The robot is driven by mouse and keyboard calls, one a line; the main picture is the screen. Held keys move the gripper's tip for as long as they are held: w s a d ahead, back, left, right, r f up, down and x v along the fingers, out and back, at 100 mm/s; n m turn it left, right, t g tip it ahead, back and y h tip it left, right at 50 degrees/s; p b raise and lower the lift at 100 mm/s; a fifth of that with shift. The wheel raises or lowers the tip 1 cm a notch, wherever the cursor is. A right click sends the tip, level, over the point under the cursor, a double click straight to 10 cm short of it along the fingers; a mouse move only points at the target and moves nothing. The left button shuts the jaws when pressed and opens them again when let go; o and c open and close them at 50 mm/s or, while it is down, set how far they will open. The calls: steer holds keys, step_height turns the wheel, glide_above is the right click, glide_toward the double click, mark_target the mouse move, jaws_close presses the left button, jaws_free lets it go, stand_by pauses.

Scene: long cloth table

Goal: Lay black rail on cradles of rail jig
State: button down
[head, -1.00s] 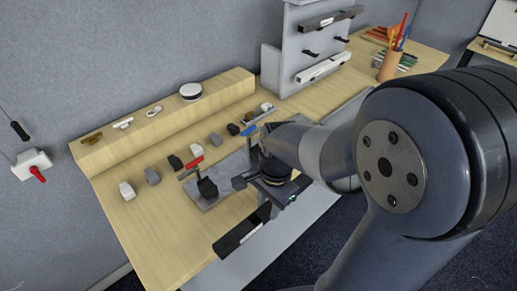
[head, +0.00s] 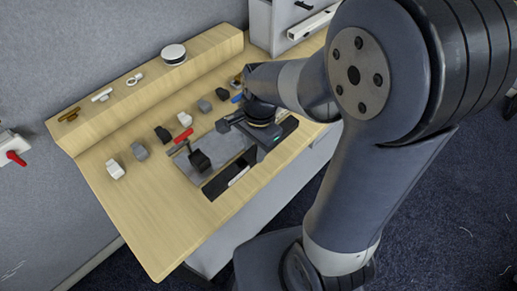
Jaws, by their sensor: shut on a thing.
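The black rail (head: 216,188) has a pale mark on its side. It runs diagonally along the front edge of the jig's grey plate, and its far end (head: 289,126) shows beyond my gripper. My gripper (head: 268,141) is shut on the rail near its middle; the arm and wrist hide part of it. The rail jig (head: 218,147) is a grey plate on the table, with a black block (head: 199,161) and red-handled clamp (head: 183,135) at its left end. A blue handle (head: 237,98) shows at its far end. I cannot tell whether the rail touches the cradles.
Several small grey, black and white blocks (head: 139,152) stand in a row behind the jig. A wooden ledge (head: 150,88) carries small fittings and a round white puck (head: 173,54). A white rail (head: 313,23) hangs on the grey rack at the back. The table's left front is clear.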

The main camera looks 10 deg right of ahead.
steer(key=shift+w+a+p, duration=0.35)
steer(key=shift+w+a, duration=0.75)
steer(key=shift+w, duration=0.5)
steer(key=shift+w+a+p, duration=0.4)
steer(key=shift+w+a, duration=0.65)
steer(key=shift+w, duration=0.5)
steer(key=shift+w+a+p, duration=0.35)
steer(key=shift+w+a, duration=0.75)
steer(key=shift+w, duration=0.5)
steer(key=shift+f+b, duration=0.5)
steer(key=shift+f, duration=0.45)
steer(key=c, duration=1)
jaws_free()
steer(key=shift+o, duration=0.2)
step_height(320, 180, up, 11)
steer(key=d, duration=0.1)
steer(key=shift+w+b, duration=0.3)
steer(key=shift+b, duration=0.15)
steer(key=shift+f, duration=0.2)
